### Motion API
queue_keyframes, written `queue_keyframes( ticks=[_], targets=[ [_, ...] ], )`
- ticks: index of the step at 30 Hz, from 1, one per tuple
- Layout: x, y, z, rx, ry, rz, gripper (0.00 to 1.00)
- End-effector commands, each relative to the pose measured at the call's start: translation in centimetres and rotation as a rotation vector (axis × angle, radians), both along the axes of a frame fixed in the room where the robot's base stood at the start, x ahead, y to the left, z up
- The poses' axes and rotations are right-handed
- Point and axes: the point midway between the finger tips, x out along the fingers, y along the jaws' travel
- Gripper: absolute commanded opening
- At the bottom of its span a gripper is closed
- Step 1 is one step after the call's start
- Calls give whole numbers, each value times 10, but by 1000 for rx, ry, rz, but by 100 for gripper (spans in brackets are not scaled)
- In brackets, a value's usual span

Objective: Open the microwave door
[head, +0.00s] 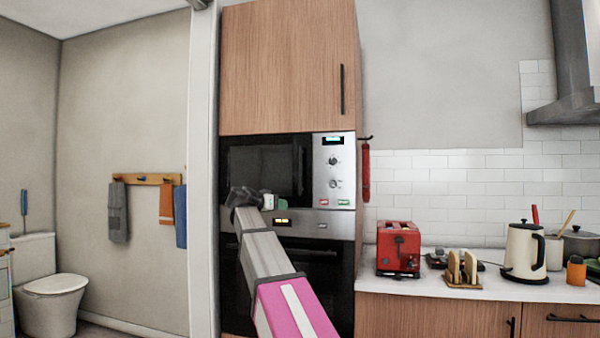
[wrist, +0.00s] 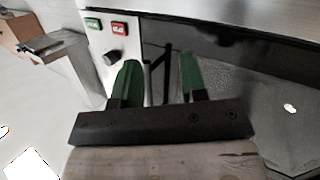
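The microwave (head: 334,172) is built into the tall wooden cabinet. Its dark glass door (head: 262,158) looks closed and has a dark upright handle (head: 300,170) near its right edge. My gripper (head: 269,201) is in front of the lower part of the door, left of the handle. In the wrist view, the green fingers of my gripper (wrist: 160,75) are apart and empty. The handle (wrist: 157,72) shows as a dark bar in the gap between them; I see no clear contact. The door's dark glass (wrist: 225,75) fills the right side there.
The control panel has a knob (wrist: 111,58), a red button (wrist: 118,27) and a green button (wrist: 93,24). An oven (head: 318,265) sits below the microwave. A red toaster (head: 398,250) and a kettle (head: 522,252) stand on the counter to the right.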

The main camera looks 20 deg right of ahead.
Motion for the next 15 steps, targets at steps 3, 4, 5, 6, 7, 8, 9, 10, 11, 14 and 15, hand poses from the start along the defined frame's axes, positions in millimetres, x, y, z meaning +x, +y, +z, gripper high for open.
queue_keyframes(
  ticks=[3,4,5,6,7,8,9,10,11,14,15],
  targets=[
    [-3,3,64,-41,-117,-40,39],
    [-5,4,76,-49,-140,-48,39],
    [-8,4,88,-57,-164,-56,39],
    [-10,5,100,-66,-187,-65,39],
    [-12,5,108,-72,-204,-71,39],
    [-13,5,116,-76,-219,-75,39],
    [-15,5,123,-82,-234,-81,39],
    [-16,5,127,-85,-242,-84,39],
    [-17,5,130,-87,-248,-86,39],
    [-17,2,134,-91,-258,-90,39],
    [-16,0,134,-91,-258,-91,39]
  ],
)
